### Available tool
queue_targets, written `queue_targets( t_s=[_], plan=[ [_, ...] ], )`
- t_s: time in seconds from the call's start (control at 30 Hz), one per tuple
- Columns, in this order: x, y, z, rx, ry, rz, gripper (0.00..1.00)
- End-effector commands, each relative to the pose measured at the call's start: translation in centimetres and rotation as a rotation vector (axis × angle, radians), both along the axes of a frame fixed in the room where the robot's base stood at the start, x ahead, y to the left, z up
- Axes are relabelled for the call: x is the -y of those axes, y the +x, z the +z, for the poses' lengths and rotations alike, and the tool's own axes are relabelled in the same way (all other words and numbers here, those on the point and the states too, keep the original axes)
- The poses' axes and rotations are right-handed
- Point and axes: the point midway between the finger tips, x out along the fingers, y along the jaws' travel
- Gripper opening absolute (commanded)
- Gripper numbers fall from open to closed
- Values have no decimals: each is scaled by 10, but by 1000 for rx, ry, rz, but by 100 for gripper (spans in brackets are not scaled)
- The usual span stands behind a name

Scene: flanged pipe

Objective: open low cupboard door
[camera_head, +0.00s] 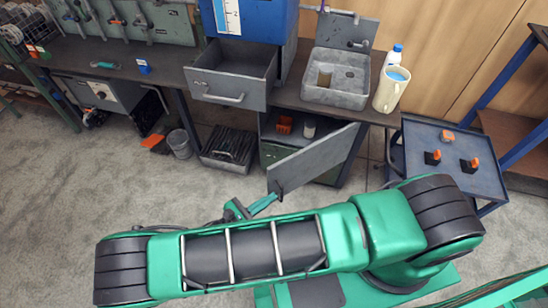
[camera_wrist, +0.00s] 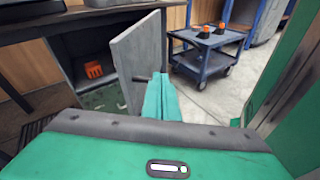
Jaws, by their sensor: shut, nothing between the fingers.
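The low cupboard door (camera_head: 318,157) is a grey panel that stands swung out from its cupboard under the bench, well ajar. It also shows in the wrist view (camera_wrist: 138,62), with a short dark handle (camera_wrist: 141,79) near its free edge. My gripper (camera_head: 276,195) is shut and empty, with its green fingers pointing at the door's free edge. In the wrist view the fingertips (camera_wrist: 160,76) are beside the handle; I cannot tell whether they touch it or the door. Inside the cupboard are an orange item (camera_wrist: 93,71) and a pale cylinder (camera_head: 309,128).
A grey drawer (camera_head: 232,87) hangs open above, left of the cupboard. A stone sink (camera_head: 337,78) and a beige jug (camera_head: 391,92) stand on the bench. A blue trolley (camera_head: 447,155) is to the right. A bin (camera_head: 180,144) and dark crate (camera_head: 226,155) are on the floor left.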

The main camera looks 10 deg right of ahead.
Motion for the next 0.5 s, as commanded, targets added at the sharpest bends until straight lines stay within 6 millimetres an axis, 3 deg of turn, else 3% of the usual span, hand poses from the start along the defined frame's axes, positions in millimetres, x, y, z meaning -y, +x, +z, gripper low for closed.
queue_targets(
  t_s=[0.27,0.5],
  plan=[
    [20,29,69,44,204,-305,0],
    [53,50,129,104,364,-559,0]
  ],
)
